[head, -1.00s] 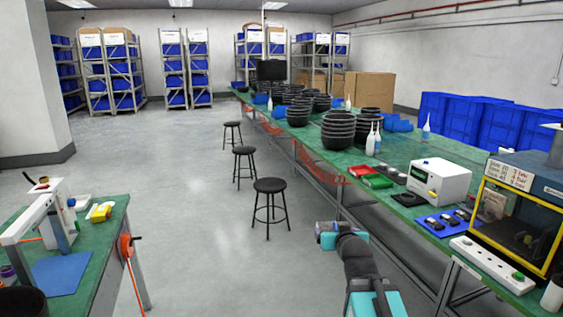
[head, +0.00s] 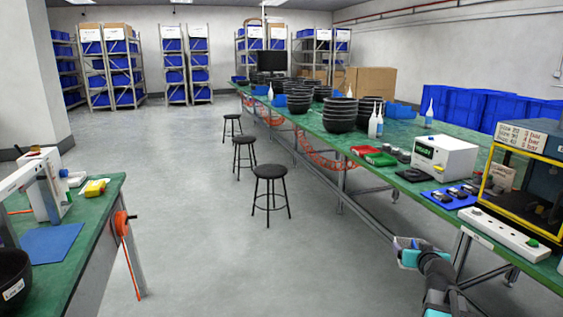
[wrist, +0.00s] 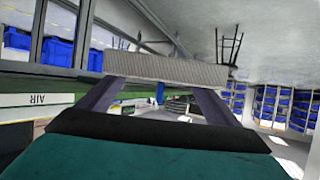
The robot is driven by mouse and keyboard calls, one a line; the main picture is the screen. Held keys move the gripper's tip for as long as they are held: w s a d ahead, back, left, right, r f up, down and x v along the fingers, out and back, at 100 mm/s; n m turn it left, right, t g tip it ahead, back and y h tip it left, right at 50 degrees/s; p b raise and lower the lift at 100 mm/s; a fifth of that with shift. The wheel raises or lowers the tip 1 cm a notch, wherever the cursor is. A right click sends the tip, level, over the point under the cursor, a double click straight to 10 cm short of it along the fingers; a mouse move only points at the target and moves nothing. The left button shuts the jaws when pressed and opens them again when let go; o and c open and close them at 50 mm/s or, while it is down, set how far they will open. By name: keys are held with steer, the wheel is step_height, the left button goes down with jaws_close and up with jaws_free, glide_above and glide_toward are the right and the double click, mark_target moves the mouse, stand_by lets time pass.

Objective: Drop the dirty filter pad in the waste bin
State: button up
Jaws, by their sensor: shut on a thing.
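My gripper (wrist: 165,98) is shut on the dirty filter pad (wrist: 168,69), a grey, finely ribbed flat strip held across its fingertips in the wrist view. In the head view my gripper (head: 408,247) is low at right of centre, beside the front edge of the right bench and over the aisle floor; the pad is hard to make out there. I cannot pick out a waste bin for certain. A black round container (head: 12,275) with a white label stands at the lower left on the left bench, cut off by the picture edge.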

steer(key=s+d+f+m+h+b, duration=0.1)
steer(key=s+d+f+b, duration=0.3)
steer(key=d+f, duration=0.3)
steer(key=s+d+f+m+g+h+b, duration=0.1)
steer(key=s+d+f+b, duration=0.35)
steer(key=d, duration=0.55)
steer(key=s+d+f+m+h+b, duration=0.1)
steer(key=s+d+f+b, duration=0.2)
steer(key=d+f, duration=0.45)
steer(key=s+d+f+m+h+b, duration=0.1)
steer(key=s+d+f+b, duration=0.3)
steer(key=s+d+f, duration=0.2)
steer(key=s+d+f+m+g+h+b, duration=0.1)
steer(key=s+d+f+b, duration=0.4)
steer(key=s+d, duration=0.5)
steer(key=shift+s+d+f+g, duration=0.35)
steer(key=shift+d+f, duration=0.45)
steer(key=shift+f, duration=0.15)
steer(key=shift+f+b, duration=0.15)
steer(key=shift+b, duration=0.15)
steer(key=shift+f+b, duration=1.55)
steer(key=shift+f, duration=1.3)
steer(key=o, duration=0.9)
